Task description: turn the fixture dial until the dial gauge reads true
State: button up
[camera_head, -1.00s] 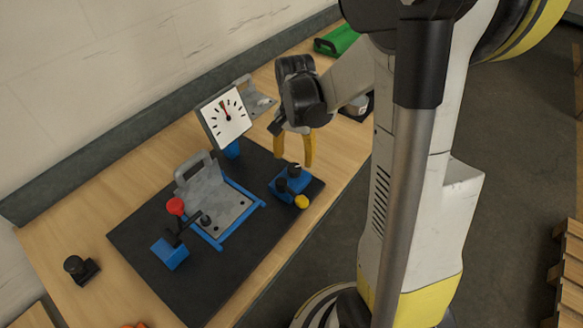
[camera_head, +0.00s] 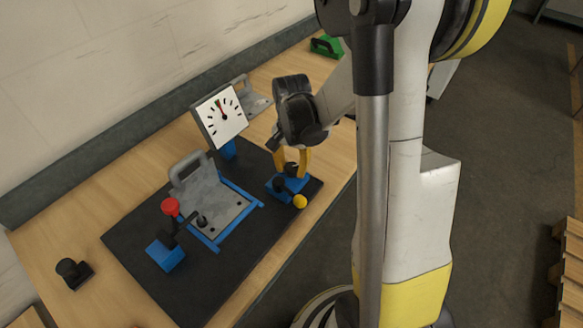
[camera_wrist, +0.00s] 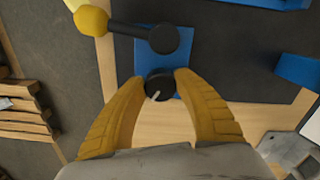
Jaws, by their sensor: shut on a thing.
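The fixture dial is a small black knob with a pale pointer line, seen in the wrist view (camera_wrist: 158,87) on a blue block (camera_wrist: 168,60). My gripper (camera_wrist: 160,80) has its yellow fingers on both sides of the knob, shut on it. In the head view my gripper (camera_head: 291,168) reaches down onto the blue block (camera_head: 281,192), and its fingers largely hide the knob. The dial gauge (camera_head: 220,117) is a white tilted square face with black ticks on a blue stand. Its needle points up, close to a red mark at the top; exact agreement is too small to tell.
A black lever with a yellow ball (camera_head: 300,201) sits close beside the knob. A grey plate with a handle (camera_head: 205,190) lies in a blue frame on the dark mat. A red-knobbed clamp (camera_head: 170,207) stands left of it. A green object (camera_head: 326,46) is at the far end.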

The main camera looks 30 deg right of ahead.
aim_at(292, 167)
jog(key=shift+n+b, duration=0.4)
jog(key=shift+n, duration=1.4)
jog(key=o, duration=1.2)
notch_tip(292, 167, up, 12)
